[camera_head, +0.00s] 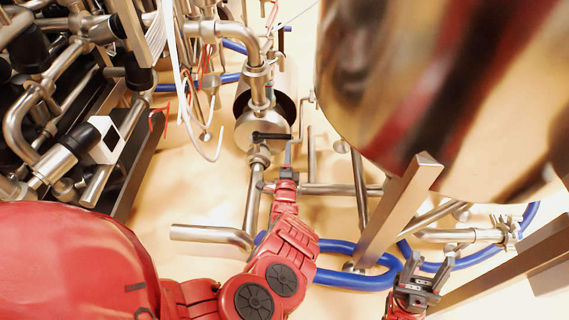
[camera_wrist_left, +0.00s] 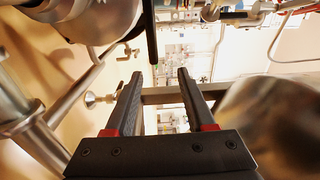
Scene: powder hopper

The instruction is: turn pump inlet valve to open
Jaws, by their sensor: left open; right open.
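A black lever handle (camera_head: 270,136) lies roughly level across the front of a round steel pump body (camera_head: 250,128), just above a vertical pipe joint. I take it to be the pump inlet valve's handle; no label is readable. My left gripper (camera_head: 289,160) is just below and right of the lever's right end. In the left wrist view, the left gripper (camera_wrist_left: 157,75) has its two fingers apart with nothing between them. A black bar (camera_wrist_left: 150,30), likely the lever, points down towards the gap, beyond the fingertips. My right gripper (camera_head: 420,272) is open and empty at the lower right.
A large shiny hopper (camera_head: 440,90) fills the upper right, with a slanted steel leg (camera_head: 400,208) below it. Blue hoses (camera_head: 350,280) loop on the floor. Dense pipework (camera_head: 60,90) stands at the left. Steel pipes (camera_head: 215,234) run close around the left gripper.

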